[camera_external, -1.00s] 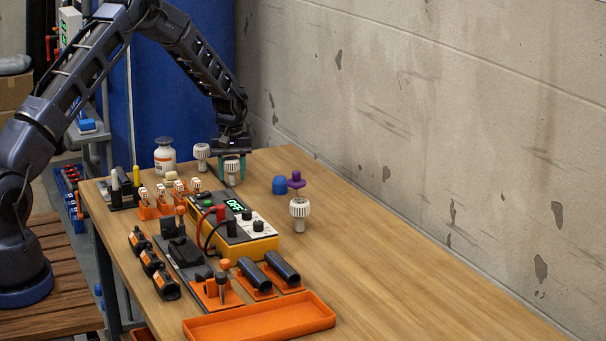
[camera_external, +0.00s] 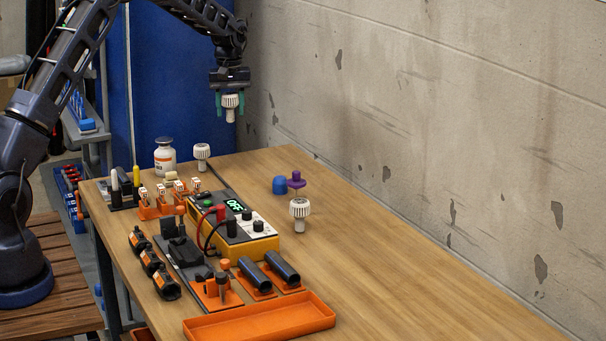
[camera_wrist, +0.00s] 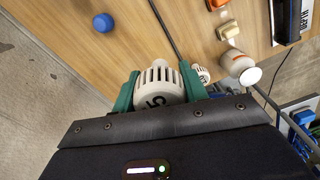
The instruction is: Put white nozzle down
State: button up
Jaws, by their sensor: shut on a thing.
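My gripper (camera_external: 230,104) has green fingers and is shut on a white nozzle (camera_external: 230,101) with a ribbed head. It holds the nozzle upright in the air, well above the far end of the wooden table (camera_external: 400,255). In the wrist view the held nozzle (camera_wrist: 160,85) sits between the two green fingers, with dark marking on its face. A second white nozzle (camera_external: 202,151) stands at the table's far end, and it also shows in the wrist view (camera_wrist: 203,74). A third white nozzle (camera_external: 299,208) stands mid-table, with a purple piece (camera_external: 296,180) just behind it.
A blue cap (camera_external: 279,185) sits near the purple piece. A white jar (camera_external: 165,155) stands at the far left. A yellow meter (camera_external: 250,245) reading OFF, black cylinders (camera_external: 282,266) and an orange tray (camera_external: 260,318) fill the near left. The right side of the table is clear, beside the wall.

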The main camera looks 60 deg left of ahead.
jog(key=shift+r, duration=0.55)
jog(key=shift+w+d+r, duration=0.1)
jog(key=shift+w+d, duration=0.05)
jog(key=shift+d, duration=0.25)
jog(key=w+d, duration=0.2)
jog(key=d, duration=2.2)
jog(key=w+d, duration=0.2)
jog(key=d, duration=2.1)
jog(key=shift+n, duration=0.4)
notch_tip(320, 180, down, 20)
jog(key=shift+s+r, duration=0.1)
jog(key=shift+s, duration=0.05)
jog(key=o, duration=1)
